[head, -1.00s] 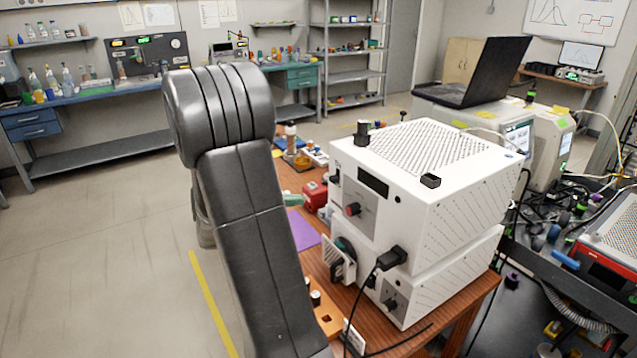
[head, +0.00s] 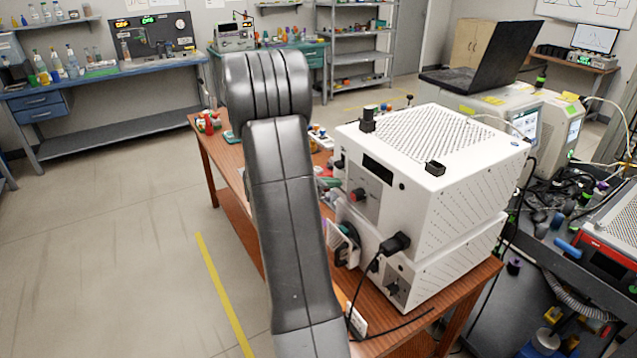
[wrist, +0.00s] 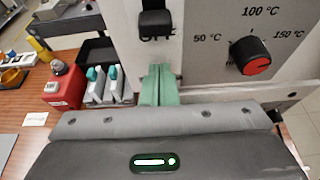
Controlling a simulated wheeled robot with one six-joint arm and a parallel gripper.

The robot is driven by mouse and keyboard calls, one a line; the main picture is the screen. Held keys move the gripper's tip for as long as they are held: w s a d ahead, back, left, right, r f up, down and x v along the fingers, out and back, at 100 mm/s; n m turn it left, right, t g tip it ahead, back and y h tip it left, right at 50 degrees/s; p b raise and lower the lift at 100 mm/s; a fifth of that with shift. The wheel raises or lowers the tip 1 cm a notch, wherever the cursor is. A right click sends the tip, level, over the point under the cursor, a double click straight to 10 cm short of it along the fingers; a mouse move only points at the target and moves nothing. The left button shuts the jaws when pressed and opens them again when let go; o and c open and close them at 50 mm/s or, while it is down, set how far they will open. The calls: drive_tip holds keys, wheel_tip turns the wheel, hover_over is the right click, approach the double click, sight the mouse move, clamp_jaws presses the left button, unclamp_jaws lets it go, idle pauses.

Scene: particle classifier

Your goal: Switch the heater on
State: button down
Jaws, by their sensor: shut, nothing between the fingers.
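The heater is a white box (head: 460,185) with a perforated top, stacked on another white box on the wooden table. In the wrist view its front panel (wrist: 210,60) carries a black switch (wrist: 155,22) with a partly covered "OFF" label under it. To the right is a red-faced black dial (wrist: 250,56) marked 50, 100 and 150 °C. My gripper (wrist: 160,72) has green fingers, shut and empty, just below the switch and label. I cannot tell whether the fingertips touch the panel. In the head view my arm hides most of the gripper.
A red container (wrist: 65,86) and a black tray of grey bottles (wrist: 102,92) stand left of the fingers on the table. A black laptop (head: 480,58) stands behind. The floor at left is clear.

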sight(337, 163)
drive_tip(key=r, duration=0.3)
drive_tip(key=shift+s+a+p, duration=0.2)
drive_tip(key=shift+p, duration=0.1)
drive_tip(key=shift+w+r, duration=0.1)
drive_tip(key=shift+r, duration=0.1)
drive_tip(key=shift+r, duration=0.1)
wheel_tip(337, 163, up, 3)
drive_tip(key=shift+f+p, duration=0.1)
drive_tip(key=shift+p, duration=0.65)
wheel_tip(337, 163, down, 4)
drive_tip(key=b, duration=0.3)
drive_tip(key=shift+f, duration=0.1)
drive_tip(key=shift+a+f+b, duration=0.2)
drive_tip(key=shift+f+b, duration=0.05)
drive_tip(key=shift+b, duration=0.2)
drive_tip(key=v, duration=0.9)
drive_tip(key=shift+s+r+b, duration=0.25)
drive_tip(key=shift+r+b, duration=0.05)
drive_tip(key=shift+r, duration=0.1)
